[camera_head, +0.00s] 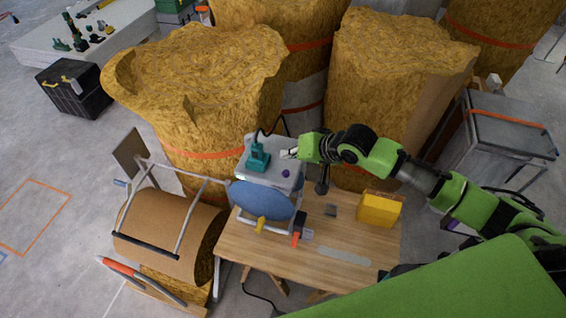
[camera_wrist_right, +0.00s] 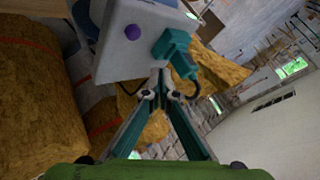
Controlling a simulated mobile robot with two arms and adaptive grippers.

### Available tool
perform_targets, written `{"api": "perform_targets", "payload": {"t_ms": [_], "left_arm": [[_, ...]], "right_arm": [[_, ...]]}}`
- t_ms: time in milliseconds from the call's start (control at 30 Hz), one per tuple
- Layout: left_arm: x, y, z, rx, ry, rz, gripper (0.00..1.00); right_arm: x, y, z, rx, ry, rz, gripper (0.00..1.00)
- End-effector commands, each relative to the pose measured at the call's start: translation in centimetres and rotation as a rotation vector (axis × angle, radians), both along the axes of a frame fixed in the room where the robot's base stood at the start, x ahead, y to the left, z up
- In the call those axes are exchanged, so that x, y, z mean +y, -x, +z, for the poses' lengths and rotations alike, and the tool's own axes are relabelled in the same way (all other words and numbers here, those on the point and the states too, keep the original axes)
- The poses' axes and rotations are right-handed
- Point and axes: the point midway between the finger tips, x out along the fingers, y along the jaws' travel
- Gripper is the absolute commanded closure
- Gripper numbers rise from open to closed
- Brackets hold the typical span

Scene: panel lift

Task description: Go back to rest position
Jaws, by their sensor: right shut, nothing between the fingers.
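My right gripper (camera_head: 288,154) reaches in from the right, over the wooden table. In the right wrist view its teal fingers (camera_wrist_right: 160,88) are together with nothing between them. My left gripper is not in view.
The wooden table (camera_head: 275,257) holds a yellow box (camera_head: 380,209) at right and a blue oval part (camera_head: 262,201) at left. Large yellow-brown rolls (camera_head: 195,90) stand close behind. A brown roll (camera_head: 165,235) is at left, a grey cabinet (camera_head: 500,125) at right.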

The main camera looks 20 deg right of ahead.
Motion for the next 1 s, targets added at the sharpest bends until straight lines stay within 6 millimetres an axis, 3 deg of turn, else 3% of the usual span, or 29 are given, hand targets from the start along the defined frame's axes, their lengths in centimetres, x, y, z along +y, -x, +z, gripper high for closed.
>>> {"api": "perform_targets", "payload": {"t_ms": [233, 367, 500, 633, 800, 1000], "left_arm": [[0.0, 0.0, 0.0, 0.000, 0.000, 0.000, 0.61], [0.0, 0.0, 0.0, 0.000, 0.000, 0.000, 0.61], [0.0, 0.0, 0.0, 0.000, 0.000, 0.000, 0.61], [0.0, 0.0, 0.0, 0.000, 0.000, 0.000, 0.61], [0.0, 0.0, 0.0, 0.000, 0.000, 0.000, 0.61], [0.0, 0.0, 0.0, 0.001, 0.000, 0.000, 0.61]], "right_arm": [[0.2, 0.2, -0.1, 0.001, 0.002, 0.005, 1.00], [2.3, 2.4, -1.2, 0.004, 0.030, 0.063, 1.00], [5.8, 7.6, -3.1, -0.001, 0.111, 0.182, 1.00], [7.0, 13.0, -4.1, -0.003, 0.213, 0.262, 1.00], [5.0, 18.8, -5.0, 0.042, 0.348, 0.293, 1.00], [1.8, 24.0, -5.7, 0.128, 0.457, 0.297, 1.00]]}}
